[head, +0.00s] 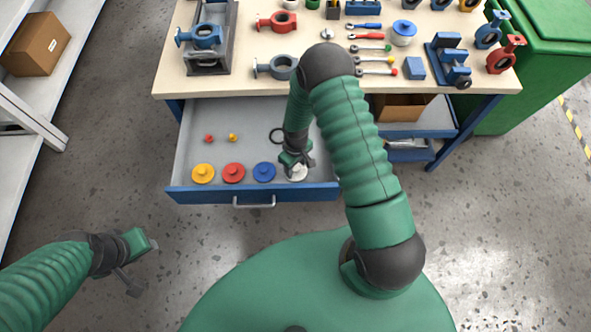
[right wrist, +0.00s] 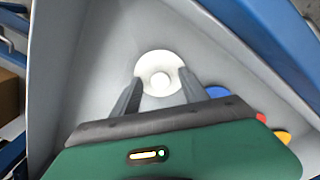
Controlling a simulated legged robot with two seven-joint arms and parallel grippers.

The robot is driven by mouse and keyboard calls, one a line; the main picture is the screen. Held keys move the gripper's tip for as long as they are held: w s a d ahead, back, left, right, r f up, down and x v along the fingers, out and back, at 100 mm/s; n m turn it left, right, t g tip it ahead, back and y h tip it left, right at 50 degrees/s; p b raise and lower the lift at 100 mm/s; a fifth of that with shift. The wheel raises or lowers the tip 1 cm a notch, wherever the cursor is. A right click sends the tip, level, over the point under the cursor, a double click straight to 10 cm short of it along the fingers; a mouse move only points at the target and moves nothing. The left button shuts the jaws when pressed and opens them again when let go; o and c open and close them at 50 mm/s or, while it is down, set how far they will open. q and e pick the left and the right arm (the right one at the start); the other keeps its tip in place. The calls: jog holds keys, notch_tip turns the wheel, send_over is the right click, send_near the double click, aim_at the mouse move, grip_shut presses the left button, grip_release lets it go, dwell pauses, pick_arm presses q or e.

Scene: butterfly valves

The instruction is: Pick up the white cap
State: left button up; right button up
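The white cap (head: 297,173) lies in the open drawer, at the right end of a row of round caps. In the right wrist view the white cap (right wrist: 160,74) shows as a disc with a raised knob in its middle. My right gripper (head: 297,162) is over the white cap and hides part of it. In the right wrist view its two fingers (right wrist: 160,88) are apart, one on each side of the knob; I cannot tell whether they touch it. My left gripper (head: 142,265) is away at the lower left, over the floor, with its fingers apart and empty.
The drawer (head: 187,190) also holds a blue cap (head: 264,172), a red cap (head: 233,173), a yellow cap (head: 203,174) and two small knobs. Its walls stand close around the right gripper. The workbench (head: 170,80) above carries valves and tools. A cardboard box (head: 38,43) sits on the left shelf.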

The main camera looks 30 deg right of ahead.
aim_at(296, 168)
jog(key=shift+d, duration=0.1)
jog(key=c, duration=0.5)
grip_shut()
jog(key=shift+a, duration=0.2)
notch_tip(296, 168, up, 13)
jog(key=p, duration=0.4)
jog(key=shift+d, duration=0.1)
jog(key=shift+s, duration=0.1)
